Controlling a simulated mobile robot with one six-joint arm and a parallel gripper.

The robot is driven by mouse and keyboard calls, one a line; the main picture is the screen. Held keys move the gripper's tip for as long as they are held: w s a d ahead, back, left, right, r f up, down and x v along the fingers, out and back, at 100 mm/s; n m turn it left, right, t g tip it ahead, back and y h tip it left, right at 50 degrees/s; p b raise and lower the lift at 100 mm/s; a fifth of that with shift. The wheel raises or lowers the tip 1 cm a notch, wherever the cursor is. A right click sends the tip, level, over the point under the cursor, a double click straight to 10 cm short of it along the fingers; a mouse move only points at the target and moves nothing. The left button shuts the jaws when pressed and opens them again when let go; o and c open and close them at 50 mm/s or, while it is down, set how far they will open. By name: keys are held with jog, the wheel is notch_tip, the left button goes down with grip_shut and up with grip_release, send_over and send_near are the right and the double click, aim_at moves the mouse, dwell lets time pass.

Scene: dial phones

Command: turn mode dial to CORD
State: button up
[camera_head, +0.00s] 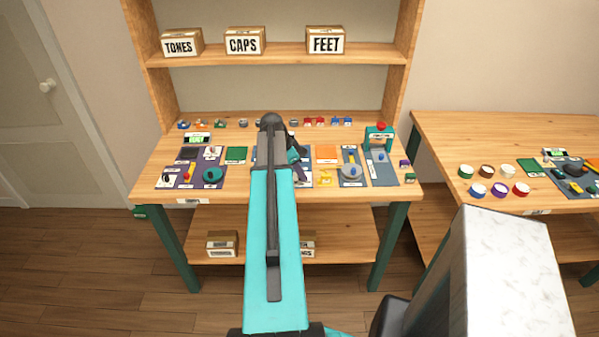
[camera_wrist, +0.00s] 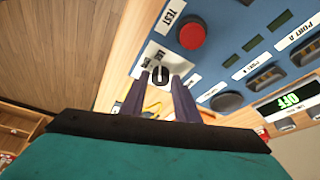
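The mode dial appears to be the small dark knob (camera_wrist: 160,75) on a white label plate on a blue panel (camera_wrist: 225,45). A white line on it runs lengthwise; the plate's print is too small to read surely, so I cannot tell its setting. My gripper (camera_wrist: 159,86) is open, its two dark purple fingers pointing at the knob, one on each side. I cannot tell whether they touch it. A red button (camera_wrist: 192,35) labelled TEST sits just beyond. In the head view my arm hides most of this spot.
The workbench (camera_head: 150,180) holds several mats with small parts, and a teal press (camera_head: 379,137) at right. A second table (camera_head: 450,140) stands right.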

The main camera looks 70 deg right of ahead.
grip_shut()
jog(key=shift+a+n+b, duration=0.1)
jog(key=shift+n+b, duration=0.3)
jog(key=shift+n, duration=0.1)
jog(key=n+b, duration=0.1)
jog(key=n, duration=0.1)
jog(key=n+t+b, duration=0.1)
jog(key=shift+s+a+n+t+h, duration=0.1)
jog(key=shift+s+n+t+h, duration=0.1)
jog(key=shift+n+t+h, duration=0.15)
jog(key=n+t, duration=0.1)
jog(key=n, duration=0.2)
jog(key=n+t+b, duration=0.1)
jog(key=n, duration=0.2)
jog(key=shift+s+h, duration=0.15)
jog(key=shift+h, duration=0.1)
jog(key=shift+o, duration=1.9)
grip_release()
jog(key=shift+r, duration=0.2)
